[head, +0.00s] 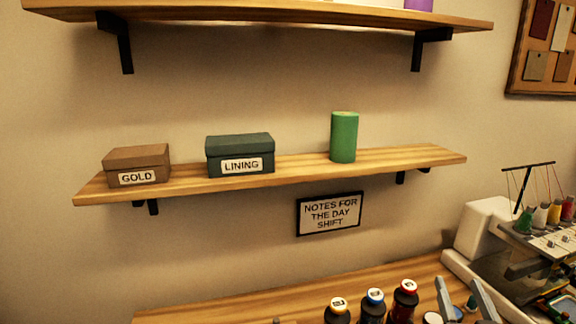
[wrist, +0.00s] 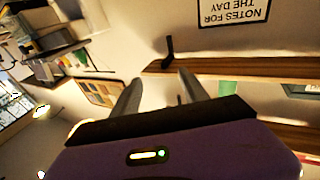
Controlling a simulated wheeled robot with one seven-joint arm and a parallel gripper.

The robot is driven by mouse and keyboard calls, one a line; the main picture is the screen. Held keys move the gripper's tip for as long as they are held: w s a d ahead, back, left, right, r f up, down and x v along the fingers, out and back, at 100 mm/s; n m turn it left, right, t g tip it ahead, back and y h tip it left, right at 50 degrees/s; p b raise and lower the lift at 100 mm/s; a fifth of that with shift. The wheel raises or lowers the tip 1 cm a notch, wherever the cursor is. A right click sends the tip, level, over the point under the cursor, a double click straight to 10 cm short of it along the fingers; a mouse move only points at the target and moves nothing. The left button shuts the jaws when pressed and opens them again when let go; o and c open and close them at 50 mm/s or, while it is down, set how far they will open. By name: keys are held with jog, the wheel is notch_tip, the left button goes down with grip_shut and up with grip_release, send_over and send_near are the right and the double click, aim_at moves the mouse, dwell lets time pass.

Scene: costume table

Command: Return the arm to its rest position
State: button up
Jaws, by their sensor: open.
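My gripper (wrist: 160,85) shows in the wrist view with its two grey fingers apart and nothing between them. The wrist view is upside down. In the head view, the two grey fingers of my gripper (head: 458,286) rise at the bottom edge, right of the bottles and in front of the sewing machine. The rest of my arm is out of that view.
The lower shelf (head: 300,168) holds a GOLD box (head: 137,166), a LINING box (head: 240,155) and a green cylinder (head: 344,137). Several bottles (head: 372,306) stand on the table (head: 230,308). A sewing machine (head: 490,228) with thread spools stands at right.

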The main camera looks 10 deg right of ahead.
jog(key=s+a+f+n+g+y, duration=0.1)
jog(key=s+a+f, duration=0.3)
jog(key=s, duration=0.7)
jog(key=s+a+f+n+g+y, duration=0.1)
jog(key=s+a+f+y, duration=0.2)
jog(key=s+a, duration=0.6)
jog(key=s+a+f+n+g+y, duration=0.1)
jog(key=s+a, duration=0.5)
jog(key=s, duration=0.7)
notch_tip(320, 180, down, 4)
jog(key=shift+s+a+r+n+y, duration=0.15)
jog(key=shift+a+n+y, duration=0.35)
jog(key=shift+y, duration=0.6)
jog(key=shift+d, duration=0.1)
